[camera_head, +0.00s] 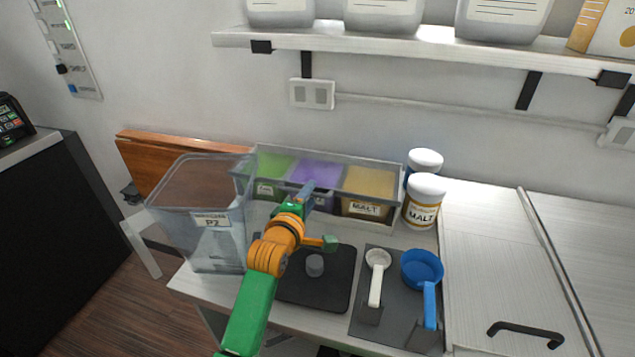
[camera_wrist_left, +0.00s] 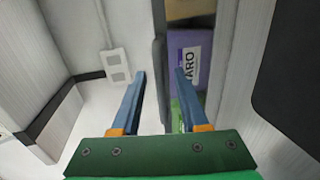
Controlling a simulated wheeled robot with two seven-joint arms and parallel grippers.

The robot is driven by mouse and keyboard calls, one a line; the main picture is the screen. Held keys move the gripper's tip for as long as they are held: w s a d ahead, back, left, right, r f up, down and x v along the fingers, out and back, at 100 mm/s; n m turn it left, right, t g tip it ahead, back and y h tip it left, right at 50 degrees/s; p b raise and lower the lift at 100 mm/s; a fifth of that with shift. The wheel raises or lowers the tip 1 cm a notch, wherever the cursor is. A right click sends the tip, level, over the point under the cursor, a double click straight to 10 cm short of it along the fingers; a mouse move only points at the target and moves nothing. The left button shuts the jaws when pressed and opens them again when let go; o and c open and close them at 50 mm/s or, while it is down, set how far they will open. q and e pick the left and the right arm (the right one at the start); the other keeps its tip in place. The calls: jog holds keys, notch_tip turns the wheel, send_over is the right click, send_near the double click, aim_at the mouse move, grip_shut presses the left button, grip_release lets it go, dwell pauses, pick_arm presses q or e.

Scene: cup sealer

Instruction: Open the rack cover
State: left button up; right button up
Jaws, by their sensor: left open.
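The rack (camera_head: 396,212) is a long clear box at the wall end of the counter, with green, purple and yellow compartments. Its transparent cover (camera_head: 330,157) appears to lie over the top, closed. My left gripper (camera_head: 303,193) is at the rack's front, in front of the purple compartment. In the left wrist view, its blue fingers (camera_wrist_left: 160,76) are open, one on each side of a dark edge (camera_wrist_left: 159,45), which seems to be the cover's edge. I cannot tell whether they touch it. The purple bin (camera_wrist_left: 190,55) shows beyond the right finger. My right gripper is not in view.
A large clear bin (camera_head: 170,225) labelled P2 stands left of the rack. Two white-lidded jars (camera_head: 422,203) stand at its right. A black scale-like plate (camera_head: 335,285), a white scoop (camera_head: 377,275) and a blue scoop (camera_head: 424,270) lie in front. A shelf (camera_head: 430,55) hangs above.

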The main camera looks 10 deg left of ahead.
aim_at(314, 172)
pick_arm(q)
jog(key=shift+w+r, duration=0.15)
jog(key=shift+w, duration=0.45)
jog(key=x, duration=0.4)
jog(key=shift+s+f, duration=0.1)
jog(key=shift+f, duration=0.25)
jog(key=shift+s+r, duration=0.25)
jog(key=shift+s, duration=0.05)
jog(key=shift+w, duration=0.1)
grip_shut()
jog(key=shift+r, duration=0.2)
